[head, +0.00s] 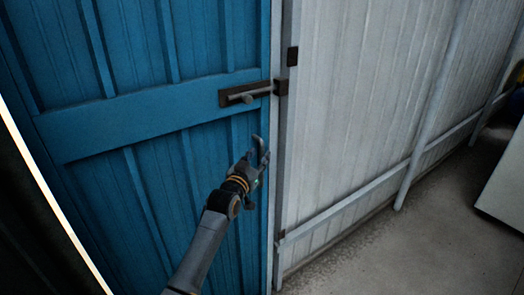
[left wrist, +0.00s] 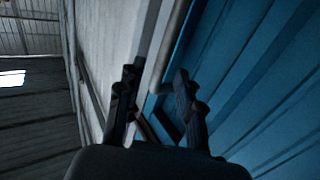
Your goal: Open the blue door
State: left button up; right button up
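The blue door (head: 140,150) fills the left of the head view and looks shut against its grey frame post (head: 281,150). A dark slide latch (head: 245,94) with a grey handle sits on its crossbar near the right edge. My left gripper (head: 259,150) is in front of the door, below the latch and apart from it. In the left wrist view the two fingers of my left gripper (left wrist: 158,82) stand apart with nothing between them. The blue door shows there on the right (left wrist: 260,80). My right gripper is not in view.
A pale corrugated wall (head: 360,90) with rails and a slanted post (head: 433,105) runs to the right of the door. The concrete floor (head: 420,240) in front of it is mostly clear. A pale box-like object (head: 506,185) stands at the right edge.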

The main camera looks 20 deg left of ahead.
aim_at(261, 153)
pick_arm(q)
jog(key=shift+w+d, duration=0.1)
jog(key=shift+w, duration=1.55)
grip_shut()
